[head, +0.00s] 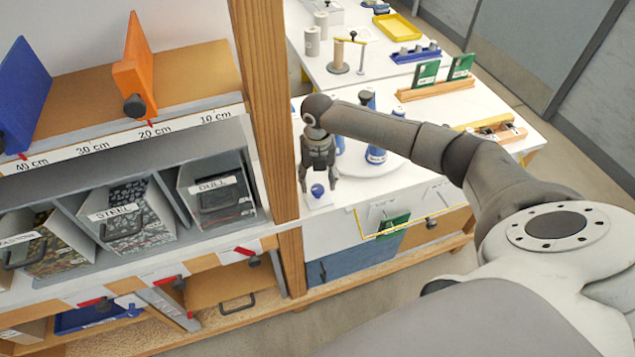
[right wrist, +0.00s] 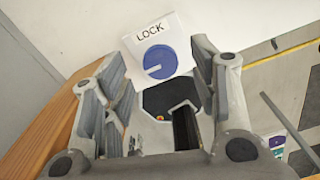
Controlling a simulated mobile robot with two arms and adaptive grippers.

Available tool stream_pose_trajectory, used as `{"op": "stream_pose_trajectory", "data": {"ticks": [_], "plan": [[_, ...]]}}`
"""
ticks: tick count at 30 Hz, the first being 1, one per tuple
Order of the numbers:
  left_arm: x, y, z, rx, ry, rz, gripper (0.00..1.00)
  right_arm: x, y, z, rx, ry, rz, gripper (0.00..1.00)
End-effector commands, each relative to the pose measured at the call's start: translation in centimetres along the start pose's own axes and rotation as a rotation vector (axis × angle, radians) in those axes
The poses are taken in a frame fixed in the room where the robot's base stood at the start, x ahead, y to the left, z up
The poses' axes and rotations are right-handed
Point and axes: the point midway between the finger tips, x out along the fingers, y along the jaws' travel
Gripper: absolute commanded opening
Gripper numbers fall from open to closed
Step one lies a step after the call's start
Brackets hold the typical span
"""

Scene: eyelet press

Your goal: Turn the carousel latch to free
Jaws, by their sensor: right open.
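The carousel latch is a round blue knob (right wrist: 159,61) with a white mark on a white plate (right wrist: 184,38) lettered LOCK. The white mark sits at the knob's lower left in the right wrist view. In the head view the knob (head: 318,191) is at the near left corner of the white table. My right gripper (head: 319,183) points down at it, fingers open on either side. In the right wrist view the open fingers (right wrist: 162,62) flank the plate; I cannot tell whether they touch the knob. The white round carousel (head: 390,176) carries blue bottles behind the gripper. My left gripper is out of view.
A wooden post (head: 266,110) stands close left of the gripper, beside a shelf with grey bins (head: 122,215). Green cards in a wooden rack (head: 436,91), a blue tray (head: 414,54) and a yellow tray (head: 397,27) are farther back on the tables.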

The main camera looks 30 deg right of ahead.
Motion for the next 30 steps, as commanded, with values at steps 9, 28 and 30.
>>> {"op": "stream_pose_trajectory", "data": {"ticks": [9,28,30], "plan": [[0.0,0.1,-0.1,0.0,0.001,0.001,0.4,-6.9,0.1,0.1,0.001,-0.004,0.004,0.54],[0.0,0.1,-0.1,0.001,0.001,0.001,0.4,-9.8,0.0,0.0,0.0,-0.001,0.002,0.54],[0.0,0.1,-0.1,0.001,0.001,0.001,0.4,-9.8,0.0,0.0,0.0,-0.001,0.002,0.54]]}}
